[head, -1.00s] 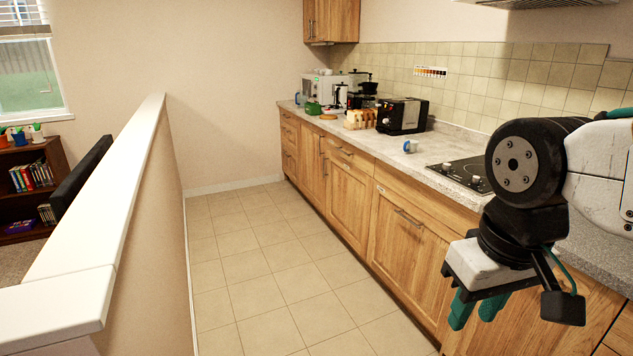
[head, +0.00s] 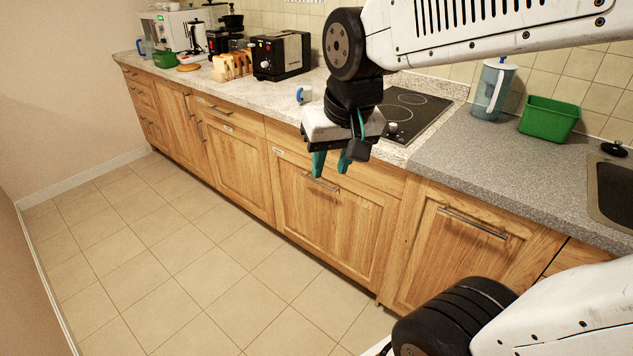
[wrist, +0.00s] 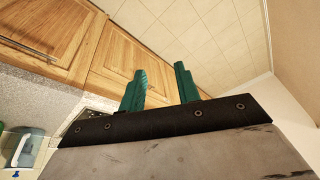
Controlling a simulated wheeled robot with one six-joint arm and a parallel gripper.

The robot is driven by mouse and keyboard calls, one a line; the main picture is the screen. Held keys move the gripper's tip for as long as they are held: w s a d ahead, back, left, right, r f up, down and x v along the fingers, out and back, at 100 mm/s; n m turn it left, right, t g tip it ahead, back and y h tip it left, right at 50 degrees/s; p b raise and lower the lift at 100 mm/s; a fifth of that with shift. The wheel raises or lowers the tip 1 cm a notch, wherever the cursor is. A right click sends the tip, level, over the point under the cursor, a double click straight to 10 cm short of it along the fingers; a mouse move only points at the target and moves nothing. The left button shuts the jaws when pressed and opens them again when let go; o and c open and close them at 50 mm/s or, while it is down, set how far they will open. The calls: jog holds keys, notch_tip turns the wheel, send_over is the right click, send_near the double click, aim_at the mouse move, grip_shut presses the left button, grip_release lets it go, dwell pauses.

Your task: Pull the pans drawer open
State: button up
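Wooden drawer and cupboard fronts line the counter. Small pale labels show on some of them, too small to read, so I cannot tell which front is the pans drawer. A wide front (head: 335,225) with a bar handle (head: 321,181) stands below the hob, and it looks shut. My gripper (head: 331,166) hangs in front of its upper part, fingers down, hiding some of its top edge and handle area. In the wrist view my gripper (wrist: 159,85) has its two green fingers apart with nothing between them. I see no contact with a handle.
Another front with a bar handle (head: 474,222) is to the right, partly behind my arm. The tiled floor (head: 190,265) is clear.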

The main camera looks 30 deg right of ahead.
aim_at(318, 182)
jog(key=w+d+f+m+t+h, duration=0.1)
jog(key=w+d+f+m+t, duration=0.2)
jog(key=w, duration=0.9)
jog(key=w+d+f+m+t, duration=0.1)
jog(key=w+d+f+m, duration=0.2)
jog(key=w, duration=0.8)
jog(key=w+d+f+m+t+h, duration=0.1)
jog(key=w+d+f+m+t, duration=0.3)
jog(key=w, duration=0.8)
jog(key=w+d+f+m+t+h, duration=0.1)
jog(key=w+d+f+m, duration=0.15)
jog(key=f, duration=0.45)
jog(key=w+d+f+m+t+h, duration=0.1)
jog(key=w+d+f, duration=0.25)
jog(key=f, duration=0.35)
jog(key=w+d+f+m+t+h, duration=0.1)
jog(key=w+d+f+t, duration=0.2)
jog(key=f, duration=0.4)
jog(key=s+d+f+m+t+h, duration=0.1)
jog(key=s+d+f+m+h, duration=0.1)
jog(key=f, duration=0.5)
jog(key=s+d+f+m+h, duration=0.1)
jog(key=s+d+f+m, duration=0.15)
jog(key=f, duration=0.45)
jog(key=x, duration=0.4)
jog(key=a+x, duration=0.1)
jog(key=x, duration=0.2)
jog(key=shift+w, duration=0.15)
grip_shut()
